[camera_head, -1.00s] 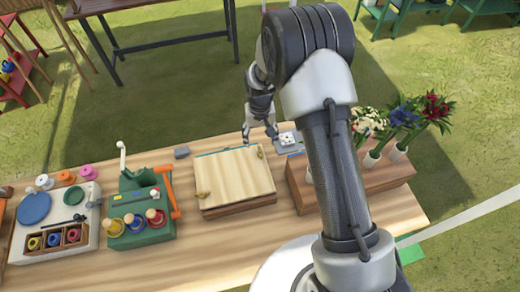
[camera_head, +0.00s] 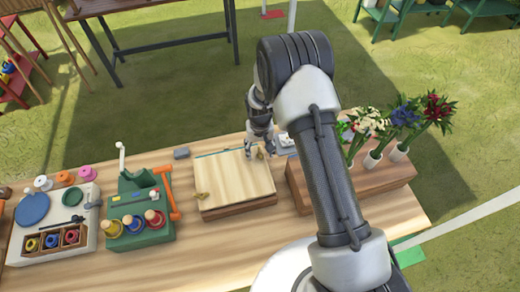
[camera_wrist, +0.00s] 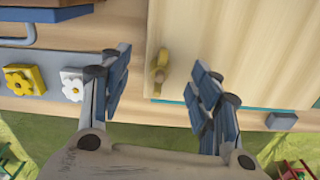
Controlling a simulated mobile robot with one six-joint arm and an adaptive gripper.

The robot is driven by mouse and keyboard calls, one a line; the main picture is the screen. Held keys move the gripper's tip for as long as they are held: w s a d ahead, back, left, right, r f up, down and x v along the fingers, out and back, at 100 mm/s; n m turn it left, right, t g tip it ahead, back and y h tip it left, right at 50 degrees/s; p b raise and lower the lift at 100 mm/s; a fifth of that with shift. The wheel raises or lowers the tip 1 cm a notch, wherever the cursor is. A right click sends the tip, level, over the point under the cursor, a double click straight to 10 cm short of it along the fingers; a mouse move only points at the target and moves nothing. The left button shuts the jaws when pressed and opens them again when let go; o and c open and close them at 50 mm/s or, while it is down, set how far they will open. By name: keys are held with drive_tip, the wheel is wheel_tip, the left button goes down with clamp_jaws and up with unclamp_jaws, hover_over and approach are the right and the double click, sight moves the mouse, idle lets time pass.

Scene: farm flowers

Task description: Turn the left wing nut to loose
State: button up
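A pale wooden board (camera_head: 233,178) lies on the table. A brass wing nut (camera_head: 202,196) sits at its left edge, toward the front. A second brass wing nut is at the far right corner; in the wrist view this wing nut (camera_wrist: 160,68) appears upright near the board's edge. My gripper (camera_head: 260,153) is over that far right corner, away from the left wing nut. In the wrist view my gripper (camera_wrist: 160,82) is open, its fingers on either side of the second wing nut with gaps. Whether the fingertips touch the board is unclear.
A wooden block with flower vases (camera_head: 372,180) stands right of the board. A green toolbox (camera_head: 140,215) with colored knobs and a grey panel (camera_head: 50,220) stand left. A small grey block (camera_head: 181,153) lies behind. Bare table shows in front of the board.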

sight(260, 152)
clamp_jaws()
idle(0.5)
idle(1.2)
drive_tip(key=shift+o, duration=1.6)
unclamp_jaws()
wheel_tip(260, 152, up, 12)
